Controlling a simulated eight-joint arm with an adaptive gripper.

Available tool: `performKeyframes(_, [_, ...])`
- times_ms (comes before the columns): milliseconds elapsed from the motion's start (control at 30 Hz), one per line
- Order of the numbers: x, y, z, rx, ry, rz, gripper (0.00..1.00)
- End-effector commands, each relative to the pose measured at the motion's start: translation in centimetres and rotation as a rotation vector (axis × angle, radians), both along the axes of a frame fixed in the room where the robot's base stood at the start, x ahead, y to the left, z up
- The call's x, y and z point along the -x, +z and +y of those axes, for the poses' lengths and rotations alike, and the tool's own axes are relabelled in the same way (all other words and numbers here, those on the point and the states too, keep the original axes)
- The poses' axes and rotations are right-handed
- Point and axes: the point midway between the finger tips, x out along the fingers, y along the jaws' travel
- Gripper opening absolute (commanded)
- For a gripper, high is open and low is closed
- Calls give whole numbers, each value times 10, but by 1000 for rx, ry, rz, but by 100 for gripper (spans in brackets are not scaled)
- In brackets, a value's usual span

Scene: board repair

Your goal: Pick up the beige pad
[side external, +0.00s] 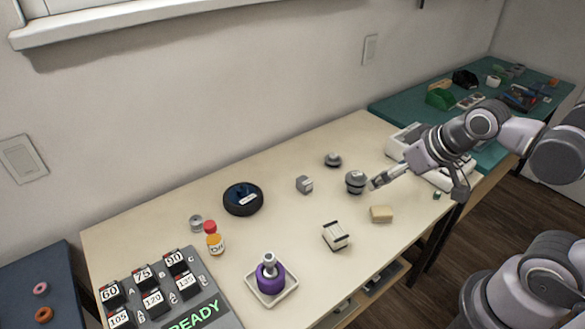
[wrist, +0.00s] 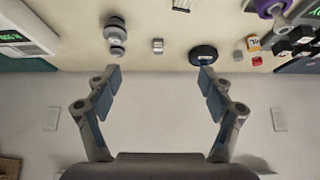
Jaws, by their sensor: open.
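The beige pad (side external: 381,214) is a small pale block lying flat on the light wooden table, near its front right part in the side external view. I cannot make it out in the wrist view. My gripper (side external: 416,191) is open and empty, above the right part of the table, higher than the pad and up and to the right of it in the picture. In the wrist view, my gripper (wrist: 160,78) shows two widely spread fingers with nothing between them but wall and the table's back edge.
A grey knobbed part (side external: 355,182) stands close by the pad, with a black-and-cream block (side external: 336,236) on the other side. A grey cube (side external: 304,184), a black round device (side external: 243,199) and a purple-based item on a tray (side external: 270,277) stand farther left. A white device sits behind my gripper.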

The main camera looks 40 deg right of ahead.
Motion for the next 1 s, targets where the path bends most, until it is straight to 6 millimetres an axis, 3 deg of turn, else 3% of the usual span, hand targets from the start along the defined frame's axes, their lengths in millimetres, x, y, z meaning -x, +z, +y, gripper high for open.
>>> performKeyframes(367, [-31,-24,-35,-68,-203,221,81])
performKeyframes(700, [-52,-71,-73,-135,-415,439,81])
performKeyframes(1000, [-56,-108,-96,-173,-543,567,81])
